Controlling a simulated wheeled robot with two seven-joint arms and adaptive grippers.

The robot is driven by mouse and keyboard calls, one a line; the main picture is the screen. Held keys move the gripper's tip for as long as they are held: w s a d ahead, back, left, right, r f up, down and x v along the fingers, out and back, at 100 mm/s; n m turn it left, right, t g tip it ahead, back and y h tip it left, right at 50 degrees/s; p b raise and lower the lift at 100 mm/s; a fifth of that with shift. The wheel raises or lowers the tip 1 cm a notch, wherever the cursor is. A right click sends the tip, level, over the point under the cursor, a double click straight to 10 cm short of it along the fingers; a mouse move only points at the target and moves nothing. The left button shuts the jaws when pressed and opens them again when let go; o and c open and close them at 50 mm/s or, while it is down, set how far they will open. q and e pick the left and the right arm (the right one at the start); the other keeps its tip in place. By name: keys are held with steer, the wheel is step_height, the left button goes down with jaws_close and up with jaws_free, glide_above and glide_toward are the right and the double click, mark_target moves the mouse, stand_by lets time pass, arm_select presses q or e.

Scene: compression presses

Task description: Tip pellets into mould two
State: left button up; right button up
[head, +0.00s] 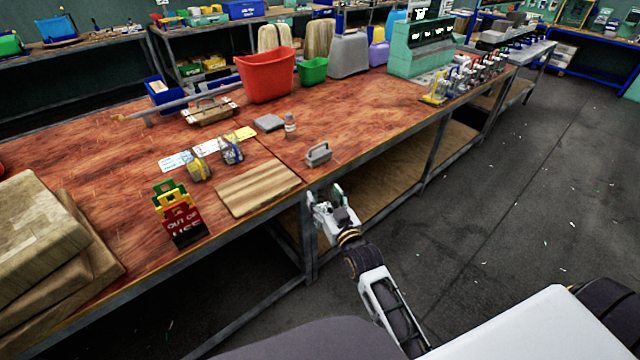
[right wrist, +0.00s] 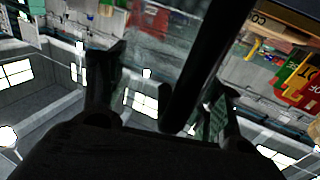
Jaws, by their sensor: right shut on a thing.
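My right gripper (head: 335,208) is beyond the front edge of the red-brown bench, low beside a bench leg. In the right wrist view its fingers (right wrist: 160,105) are around a dark, bar-like thing (right wrist: 200,65), blurred and too dark to identify. Two small block-like pieces, one marked yellow (head: 199,168) and one marked blue (head: 231,151), stand on the bench by paper cards and may be moulds. I cannot read which is mould two. A row of small metal devices with coloured parts (head: 468,75) stands at the far right. No pellets can be made out. My left gripper is not in view.
On the bench (head: 350,128) are a wooden board (head: 258,188), a grey handled block (head: 318,154), a small bottle (head: 290,126), an out-of-use sign (head: 186,222), a red bin (head: 266,75), a green bin (head: 313,71) and a teal console (head: 420,50).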

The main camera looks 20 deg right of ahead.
steer(key=shift+m+h, duration=0.3)
steer(key=shift+h, duration=0.2)
steer(key=s+f, duration=0.6)
steer(key=f, duration=0.1)
steer(key=shift+s+d+f, duration=0.1)
steer(key=shift+d, duration=0.15)
